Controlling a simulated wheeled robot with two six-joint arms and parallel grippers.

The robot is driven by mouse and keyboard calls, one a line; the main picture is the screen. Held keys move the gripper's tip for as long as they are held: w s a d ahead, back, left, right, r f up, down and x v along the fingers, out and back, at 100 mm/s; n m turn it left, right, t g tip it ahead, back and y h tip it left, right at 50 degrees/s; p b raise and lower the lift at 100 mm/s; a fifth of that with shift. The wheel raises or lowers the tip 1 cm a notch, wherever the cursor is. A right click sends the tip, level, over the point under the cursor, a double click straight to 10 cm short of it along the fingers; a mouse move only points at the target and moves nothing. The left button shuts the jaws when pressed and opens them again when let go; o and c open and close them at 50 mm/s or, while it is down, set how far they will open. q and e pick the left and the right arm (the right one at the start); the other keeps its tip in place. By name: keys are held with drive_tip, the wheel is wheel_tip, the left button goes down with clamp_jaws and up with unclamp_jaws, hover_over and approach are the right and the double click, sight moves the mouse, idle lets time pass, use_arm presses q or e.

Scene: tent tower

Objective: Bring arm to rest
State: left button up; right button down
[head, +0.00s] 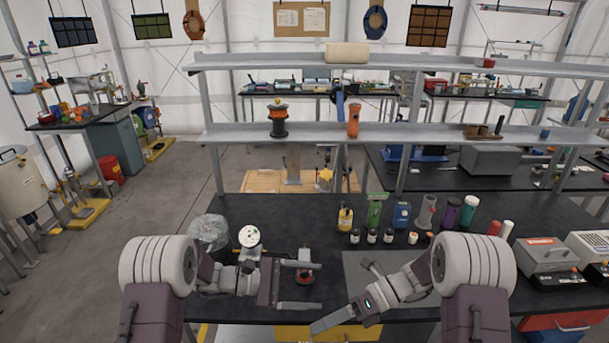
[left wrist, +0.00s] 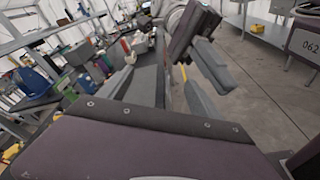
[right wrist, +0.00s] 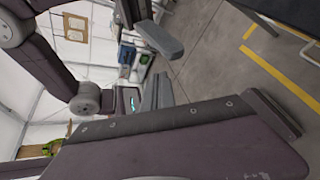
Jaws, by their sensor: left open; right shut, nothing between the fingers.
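My left gripper (head: 312,285) is open over the front of the dark workbench (head: 320,222) in the head view, its two grey fingers spread apart and pointing right. The wrist views are tilted and show grey fingers close up, with nothing held.
A clear bag-like item (head: 208,231) and a white round dial (head: 249,237) stand near my left arm. A yellow bottle (head: 345,218), a green device (head: 375,210) and several small bottles stand behind. A grey case (head: 545,255) is at right. A shelf (head: 300,135) spans above.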

use_arm(q)
drive_tip(key=s+a+f+m+g+y+b, duration=0.1)
drive_tip(key=s+a+m+g+y, duration=0.2)
drive_tip(key=s, duration=0.5)
drive_tip(key=s+a+f+m+y, duration=0.2)
drive_tip(key=s+m+y, duration=0.25)
drive_tip(key=s, duration=0.25)
use_arm(e)
drive_tip(key=s+d+f+n+h, duration=0.2)
drive_tip(key=s+d+n+h, duration=0.2)
drive_tip(key=s+n+h, duration=0.5)
use_arm(q)
drive_tip(key=s+a+f+m+t+y, duration=0.1)
drive_tip(key=a+f+m+y, duration=0.1)
drive_tip(key=a+y, duration=0.2)
drive_tip(key=s+a+f+m+t+y, duration=0.1)
drive_tip(key=a+f+m+t+y, duration=0.1)
drive_tip(key=a, duration=0.8)
drive_tip(key=shift+s+f+m+y, duration=0.35)
drive_tip(key=shift+f+m+y, duration=0.35)
drive_tip(key=shift+y, duration=0.35)
use_arm(e)
drive_tip(key=d+f+n+t+h, duration=0.3)
drive_tip(key=d+n, duration=0.6)
drive_tip(key=n, duration=0.8)
drive_tip(key=shift+d+f+n+t+h, duration=0.35)
drive_tip(key=shift+f+n+t+h, duration=0.05)
drive_tip(key=shift+t, duration=0.3)
